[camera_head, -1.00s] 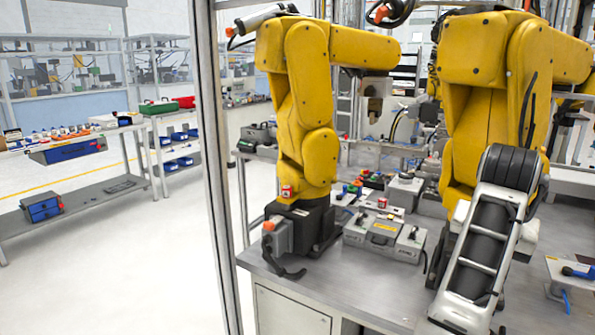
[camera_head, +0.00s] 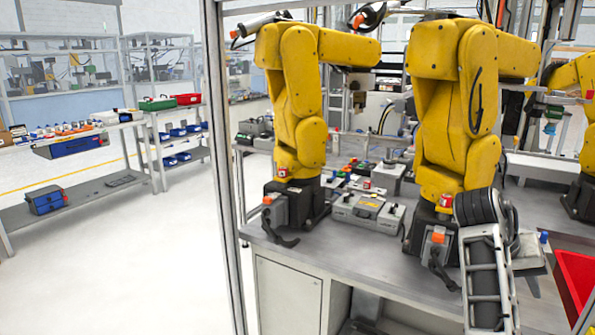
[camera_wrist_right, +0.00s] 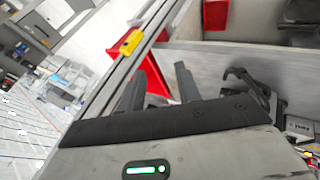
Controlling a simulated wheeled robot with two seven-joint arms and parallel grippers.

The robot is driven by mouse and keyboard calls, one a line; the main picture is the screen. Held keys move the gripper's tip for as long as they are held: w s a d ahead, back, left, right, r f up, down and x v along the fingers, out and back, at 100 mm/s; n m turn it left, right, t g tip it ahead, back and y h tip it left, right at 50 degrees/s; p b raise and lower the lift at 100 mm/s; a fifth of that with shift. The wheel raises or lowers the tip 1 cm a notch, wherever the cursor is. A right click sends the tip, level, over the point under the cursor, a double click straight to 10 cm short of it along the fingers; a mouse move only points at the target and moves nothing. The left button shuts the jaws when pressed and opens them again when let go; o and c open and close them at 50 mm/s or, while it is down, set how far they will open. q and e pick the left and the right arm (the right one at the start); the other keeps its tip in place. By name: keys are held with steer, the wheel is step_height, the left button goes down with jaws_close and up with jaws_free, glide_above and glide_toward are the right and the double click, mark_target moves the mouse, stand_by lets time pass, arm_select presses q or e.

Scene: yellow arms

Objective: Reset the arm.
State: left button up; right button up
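My right arm (camera_head: 485,262) shows at the lower right of the head view, in front of the middle yellow arm and over the near edge of the metal table. Its dark rounded joint is at the top and its pale, ribbed link runs down out of the picture. My right gripper (camera_wrist_right: 158,84) shows in the right wrist view with its two dark fingers apart and nothing between them. A red bin lies beyond the fingers. My left arm and gripper are not in view.
Yellow industrial arms (camera_head: 297,100) and (camera_head: 455,100) stand on the metal table (camera_head: 330,262). A grey case (camera_head: 368,212) lies between them. A red bin (camera_head: 577,285) is at the right edge. Shelves (camera_head: 90,190) stand at the left, with clear floor in front.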

steer(key=s+d+f+n+g+h, duration=0.2)
steer(key=s+d+f+g+h, duration=0.3)
steer(key=d, duration=0.5)
steer(key=w+a+f+n+t+y, duration=0.25)
steer(key=w+n+t, duration=0.25)
steer(key=w+t, duration=0.85)
steer(key=w+a+r+n+t+y, duration=0.2)
steer(key=w+a+r+t+y, duration=0.7)
steer(key=a, duration=0.3)
steer(key=s+a+f+g, duration=0.1)
steer(key=s+a+f, duration=0.3)
steer(key=f, duration=0.3)
steer(key=s+a+f+g, duration=0.2)
steer(key=s+a+f, duration=0.15)
steer(key=f, duration=0.45)
steer(key=s+a+f+g+y, duration=0.1)
steer(key=s+a+f, duration=0.2)
steer(key=s, duration=0.6)
steer(key=s+a+f+g+y, duration=0.1)
steer(key=s+a+f, duration=0.3)
steer(key=s, duration=0.6)
steer(key=s+a+f+g+y, duration=0.1)
steer(key=s+a+f+g, duration=0.1)
steer(key=s+a+f, duration=0.2)
steer(key=s+f, duration=0.3)
steer(key=s, duration=0.3)
steer(key=shift+s+f, duration=0.2)
steer(key=shift+s, duration=0.05)
steer(key=shift+g+y, duration=0.25)
